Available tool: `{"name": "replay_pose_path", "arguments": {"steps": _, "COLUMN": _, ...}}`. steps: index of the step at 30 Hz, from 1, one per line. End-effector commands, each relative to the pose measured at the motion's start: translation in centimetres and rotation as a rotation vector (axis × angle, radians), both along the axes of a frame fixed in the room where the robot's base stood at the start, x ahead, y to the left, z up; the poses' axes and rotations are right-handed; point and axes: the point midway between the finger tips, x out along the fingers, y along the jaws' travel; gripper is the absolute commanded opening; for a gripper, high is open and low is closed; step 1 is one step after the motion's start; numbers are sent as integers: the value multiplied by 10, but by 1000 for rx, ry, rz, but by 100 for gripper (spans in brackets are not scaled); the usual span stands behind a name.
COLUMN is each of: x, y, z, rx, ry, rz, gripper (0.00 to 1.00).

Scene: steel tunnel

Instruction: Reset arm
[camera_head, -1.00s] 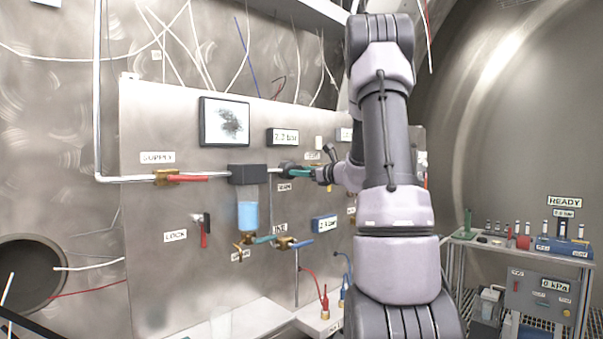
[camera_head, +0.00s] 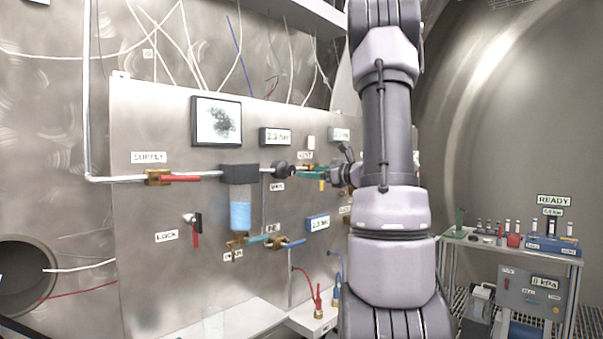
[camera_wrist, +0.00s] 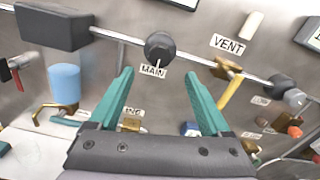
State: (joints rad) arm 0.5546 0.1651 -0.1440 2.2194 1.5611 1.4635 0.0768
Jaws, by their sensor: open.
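My arm (camera_head: 388,150) stands upright in front of the right part of a steel wall panel. My gripper (camera_wrist: 158,88) has two teal fingers spread apart in the wrist view, with nothing between them. In the head view my gripper (camera_head: 313,175) is small and partly hidden by its wrist and arm, close to the panel near the VENT label. In the wrist view the fingers point toward the panel, below the dark round MAIN knob (camera_wrist: 160,47). The yellow VENT handle (camera_wrist: 229,95) is just right of the right finger. I cannot tell whether they touch.
The panel (camera_head: 150,240) carries a pipe with a red SUPPLY handle (camera_head: 181,178), a blue-filled bowl (camera_head: 241,215), a red LOCK lever (camera_head: 196,237) and gauges. A white ledge (camera_head: 225,325) juts out below. A cart (camera_head: 500,250) with small items stands at the right.

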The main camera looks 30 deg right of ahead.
Motion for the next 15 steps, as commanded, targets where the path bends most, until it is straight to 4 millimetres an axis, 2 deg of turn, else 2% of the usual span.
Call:
{"name": "replay_pose_path", "arguments": {"steps": 3, "x": -14, "y": -6, "z": 0, "rx": 0, "ry": 0, "rz": -2, "gripper": 82}}
{"name": "replay_pose_path", "arguments": {"steps": 6, "x": -21, "y": -8, "z": 0, "rx": 0, "ry": 1, "rz": 0, "gripper": 82}}
{"name": "replay_pose_path", "arguments": {"steps": 15, "x": -23, "y": -8, "z": 0, "rx": 0, "ry": 0, "rz": 0, "gripper": 82}}
